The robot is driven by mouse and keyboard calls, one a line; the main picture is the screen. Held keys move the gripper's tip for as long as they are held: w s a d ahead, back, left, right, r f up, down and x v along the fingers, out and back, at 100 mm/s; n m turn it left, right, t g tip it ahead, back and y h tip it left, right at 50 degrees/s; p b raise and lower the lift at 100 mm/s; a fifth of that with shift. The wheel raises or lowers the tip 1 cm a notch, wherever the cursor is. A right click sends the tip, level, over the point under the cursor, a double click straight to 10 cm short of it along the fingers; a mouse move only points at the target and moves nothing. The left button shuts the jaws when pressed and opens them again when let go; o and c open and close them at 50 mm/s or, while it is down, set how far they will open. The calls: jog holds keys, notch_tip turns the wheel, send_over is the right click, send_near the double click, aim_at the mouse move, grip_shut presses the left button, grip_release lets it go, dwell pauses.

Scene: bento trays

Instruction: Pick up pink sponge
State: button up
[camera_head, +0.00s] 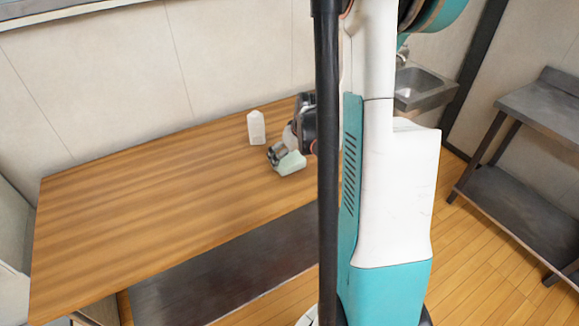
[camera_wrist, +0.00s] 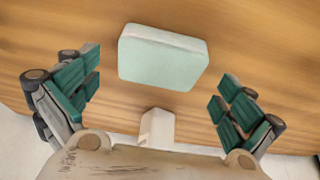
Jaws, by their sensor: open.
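A pale mint-green block with rounded corners, shaped like a sponge (camera_head: 291,164), lies on the wooden table near its right part. No pink shows on it. In the wrist view the block (camera_wrist: 162,60) is centred in the upper middle, ahead of and between the finger lines.
A small white carton (camera_head: 256,128) stands behind the block, and it shows in the wrist view (camera_wrist: 157,129) low between the fingers. The wooden table (camera_head: 130,215) is clear on the left. A sink (camera_head: 418,87) and a metal shelf (camera_head: 520,170) stand at the right.

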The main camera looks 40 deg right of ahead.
aim_at(291, 160)
jog(key=shift+x, duration=0.8)
jog(key=shift+r, duration=0.1)
jog(key=c, duration=0.8)
jog(key=shift+o, duration=0.2)
notch_tip(291, 160, up, 20)
jog(key=p, duration=0.6)
jog(key=shift+p, duration=0.3)
